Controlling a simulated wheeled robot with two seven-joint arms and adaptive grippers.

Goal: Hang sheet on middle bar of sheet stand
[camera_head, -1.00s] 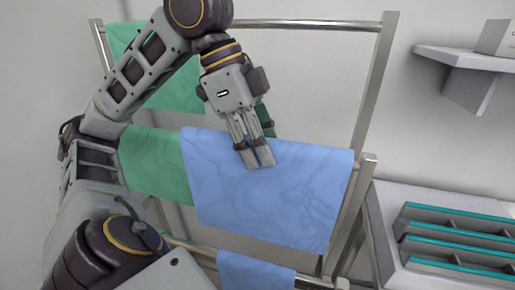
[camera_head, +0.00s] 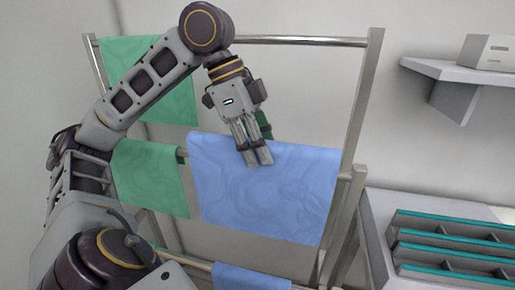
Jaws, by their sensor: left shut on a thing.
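A large blue sheet (camera_head: 270,195) hangs at the height of the middle bar of the metal sheet stand (camera_head: 361,105). My left gripper (camera_head: 258,157) reaches down from above and is shut on the top edge of this blue sheet. A green sheet (camera_head: 150,175) hangs on the middle bar to its left, with a gap between them where a short piece of the bar (camera_head: 183,155) shows. Whether the blue sheet rests on the bar is hidden by the sheet itself. My right gripper is not in view.
Another green sheet (camera_head: 165,95) hangs from the top bar (camera_head: 300,41), partly behind my left arm. A second blue sheet (camera_head: 250,278) hangs on the lower bar. At right are a counter with teal-edged racks (camera_head: 450,245) and a wall shelf (camera_head: 460,75) holding a box (camera_head: 488,52).

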